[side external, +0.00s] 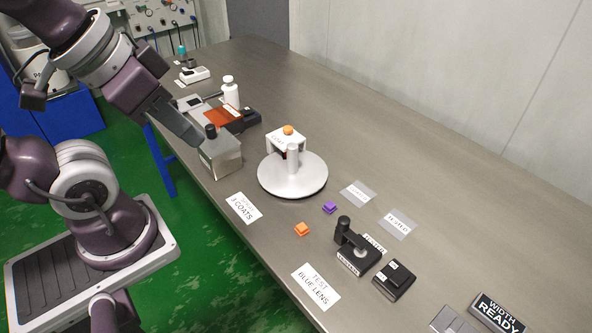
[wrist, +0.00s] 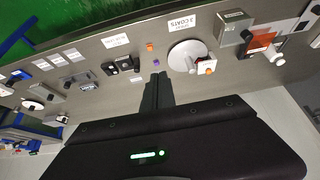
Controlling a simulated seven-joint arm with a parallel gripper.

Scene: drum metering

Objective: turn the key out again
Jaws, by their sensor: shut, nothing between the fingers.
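I cannot make out a key in either view. My gripper (side external: 196,140) is at the left in the side view, shut and empty, above the table's near edge beside a metal can (side external: 221,158) with a black cap. In the wrist view its closed fingers (wrist: 157,82) show against the table. A white round turntable (side external: 292,186) carries a post and a white bracket (side external: 281,140) topped by an orange piece (side external: 288,130). A black tester (side external: 356,258) with an upright knob stands front right, with a black box (side external: 394,281) next to it.
An orange block (side external: 302,229) and a purple block (side external: 330,207) lie loose near the turntable. Flat labels, including 3 COATS (side external: 243,208) and TEST BLUE LENS (side external: 316,286), lie along the front. A white bottle (side external: 230,92) stands behind the can. The table's back right is clear.

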